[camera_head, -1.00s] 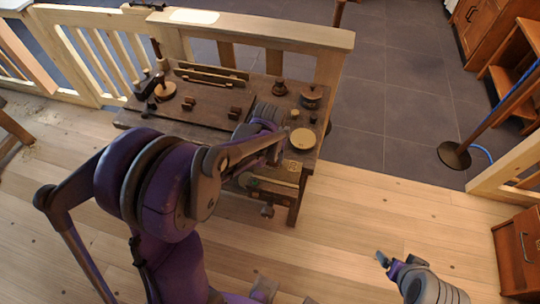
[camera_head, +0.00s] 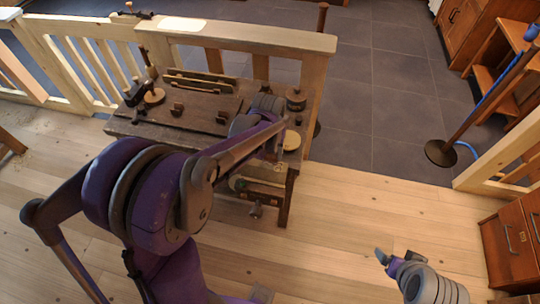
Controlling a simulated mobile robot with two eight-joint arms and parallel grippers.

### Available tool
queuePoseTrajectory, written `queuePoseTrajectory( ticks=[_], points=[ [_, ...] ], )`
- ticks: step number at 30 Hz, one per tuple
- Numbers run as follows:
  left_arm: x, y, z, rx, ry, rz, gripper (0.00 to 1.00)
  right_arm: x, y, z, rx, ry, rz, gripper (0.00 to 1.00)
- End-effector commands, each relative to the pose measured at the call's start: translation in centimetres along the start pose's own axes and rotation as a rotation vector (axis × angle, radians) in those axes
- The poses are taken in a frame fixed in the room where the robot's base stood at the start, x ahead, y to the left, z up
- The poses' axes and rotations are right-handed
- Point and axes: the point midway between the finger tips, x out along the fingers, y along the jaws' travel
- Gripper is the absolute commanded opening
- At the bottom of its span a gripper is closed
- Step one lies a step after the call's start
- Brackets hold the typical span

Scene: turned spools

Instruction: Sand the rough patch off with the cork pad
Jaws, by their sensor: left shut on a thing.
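My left arm reaches over the dark wooden workbench (camera_head: 190,127). My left gripper (camera_head: 280,146) is low at the bench's right end, beside a pale round disc (camera_head: 292,141). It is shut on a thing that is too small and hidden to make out. I cannot pick out the cork pad or the rough patch with certainty. A dark turned piece (camera_head: 296,99) stands at the back right of the bench. My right gripper (camera_head: 397,258) is open and empty, over the floor at lower right, away from the bench.
A wooden railing (camera_head: 240,38) runs behind the bench. A round piece with an upright handle (camera_head: 153,96) stands at the bench's left. A stand with a round foot (camera_head: 441,152) and a cabinet (camera_head: 512,245) are at the right. The floor between is clear.

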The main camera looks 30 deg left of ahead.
Motion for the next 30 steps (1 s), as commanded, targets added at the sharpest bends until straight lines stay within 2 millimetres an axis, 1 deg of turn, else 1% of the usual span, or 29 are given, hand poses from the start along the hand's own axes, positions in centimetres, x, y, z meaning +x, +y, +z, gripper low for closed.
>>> queuePoseTrajectory(
  ticks=[1,6,11,27,29,30],
  points=[
    [-0.8,0.1,-0.3,0.001,0.002,0.0,0.04,-0.4,0.0,-0.5,0.0,0.004,0.0,0.88],
    [-2.2,0.2,-1.0,0.002,0.002,0.001,0.04,-1.1,0.0,-1.3,0.0,0.012,0.0,0.88],
    [-3.1,0.2,-1.4,0.002,0.001,0.0,0.04,-1.6,0.0,-1.8,0.0,0.017,0.0,0.88],
    [-3.0,0.2,-1.4,0.003,-0.001,0.0,0.04,-1.5,0.0,-1.8,0.0,0.017,0.0,0.88],
    [-2.9,0.2,-1.2,0.003,-0.002,0.0,0.04,-1.3,0.0,-1.5,0.0,0.014,0.0,0.88],
    [-2.6,0.1,-1.1,0.003,-0.004,-0.001,0.04,-0.9,0.0,-1.0,0.0,0.009,0.0,0.88]
  ],
)
